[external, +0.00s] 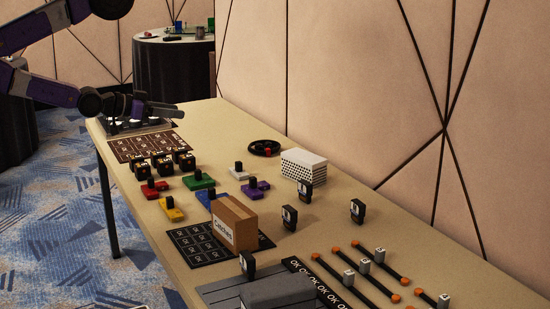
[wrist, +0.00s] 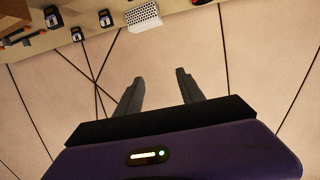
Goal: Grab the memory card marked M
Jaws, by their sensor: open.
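Several small black upright pieces with pale labels, which look like memory cards, stand on the table (external: 420,243). One black card (external: 305,191) is by the white perforated box, another (external: 289,217) nearer, a third (external: 357,211) to the right, and one (external: 247,265) by the grey case. Their letters are too small to read, so I cannot tell which is M. Some cards (wrist: 105,18) show at the top of the wrist view. My gripper (external: 176,117) is open and empty above the table's far end, apart from the cards. In the wrist view its fingers (wrist: 158,82) point at the wall.
A brown carton (external: 233,224) stands mid-table, near coloured blocks with black knobs (external: 198,181) and black cubes (external: 165,165). The white perforated box (external: 303,164) is near the wall edge. Rods with orange ends (external: 345,280) and a grey case (external: 220,292) fill the near end.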

